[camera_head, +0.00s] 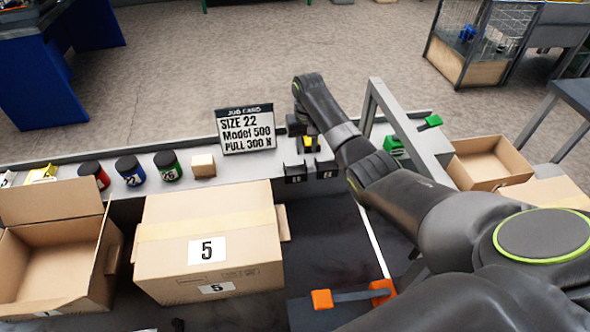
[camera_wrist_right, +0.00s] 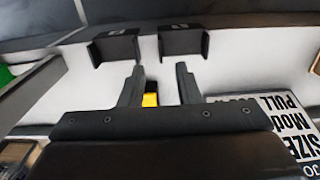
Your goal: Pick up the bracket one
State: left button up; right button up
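Two small black brackets stand side by side on the grey shelf, the left one (camera_head: 295,174) and the right one (camera_head: 326,169). Each has a small white label, too small to read, so I cannot tell which is bracket one. Both also show at the top of the right wrist view, one at left (camera_wrist_right: 115,48) and one at right (camera_wrist_right: 184,41). My right gripper (camera_wrist_right: 158,84) is open, its two dark fingers pointing toward the brackets but apart from them. A yellow piece (camera_wrist_right: 150,99) shows between the fingers; whether it touches them is unclear. My left gripper is not in view.
A job card (camera_head: 247,129) stands left of the brackets. Several jars (camera_head: 130,170) and a small box (camera_head: 203,166) line the shelf. A closed carton marked 5 (camera_head: 208,243) stands in front. A grey frame (camera_head: 405,125) with green parts is at right.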

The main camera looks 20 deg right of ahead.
aim_at(295, 172)
jog(key=shift+s+f, duration=0.15)
jog(key=shift+f, duration=1.5)
jog(key=shift+s+f, duration=0.1)
jog(key=shift+f, duration=1.5)
grip_shut()
